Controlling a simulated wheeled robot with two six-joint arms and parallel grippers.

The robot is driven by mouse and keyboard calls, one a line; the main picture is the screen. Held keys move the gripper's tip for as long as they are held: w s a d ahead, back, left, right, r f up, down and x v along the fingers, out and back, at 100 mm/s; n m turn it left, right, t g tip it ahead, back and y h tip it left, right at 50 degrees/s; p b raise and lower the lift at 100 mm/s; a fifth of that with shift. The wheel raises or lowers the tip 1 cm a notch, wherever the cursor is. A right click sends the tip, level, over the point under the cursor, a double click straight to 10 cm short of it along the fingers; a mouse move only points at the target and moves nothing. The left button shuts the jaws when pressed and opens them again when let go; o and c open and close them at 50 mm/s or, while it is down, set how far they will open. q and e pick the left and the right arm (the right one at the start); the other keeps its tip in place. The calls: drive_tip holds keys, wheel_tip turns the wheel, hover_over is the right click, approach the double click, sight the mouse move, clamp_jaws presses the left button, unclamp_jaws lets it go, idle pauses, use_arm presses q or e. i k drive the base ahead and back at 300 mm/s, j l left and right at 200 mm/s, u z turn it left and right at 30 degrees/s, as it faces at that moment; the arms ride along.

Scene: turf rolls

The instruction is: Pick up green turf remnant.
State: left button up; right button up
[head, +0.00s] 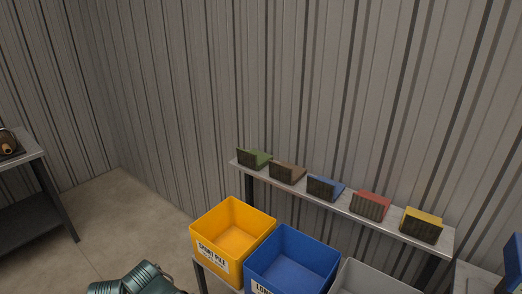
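A small piece with a green top and dark front (254,158) sits at the left end of a narrow raised shelf (346,209). It is the only green turf-like piece that I can make out, and I cannot tell whether it is the remnant or a sample block. Nothing is seen touching the green piece.
Brown (287,172), blue (325,188), red (371,206) and yellow (421,225) pieces share the shelf. Yellow (222,261), blue (283,279) and grey (369,278) bins stand before it. A table (25,150) at left holds a brown roll (8,146). Bare floor lies between.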

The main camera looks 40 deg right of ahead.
sight(256, 159)
drive_tip(key=i+j+z, duration=0.2)
drive_tip(key=i+z, duration=0.3)
drive_tip(key=i+j+z, duration=0.25)
drive_tip(key=z, duration=0.25)
drive_tip(key=i+j+z, duration=0.25)
drive_tip(key=j+z, duration=0.2)
drive_tip(key=i+j+z, duration=0.2)
drive_tip(key=j+z, duration=0.7)
drive_tip(key=j, duration=0.25)
drive_tip(key=j+z, duration=0.4)
drive_tip(key=j, duration=0.25)
drive_tip(key=j+z, duration=0.4)
drive_tip(key=j, duration=0.2)
drive_tip(key=k, duration=0.05)
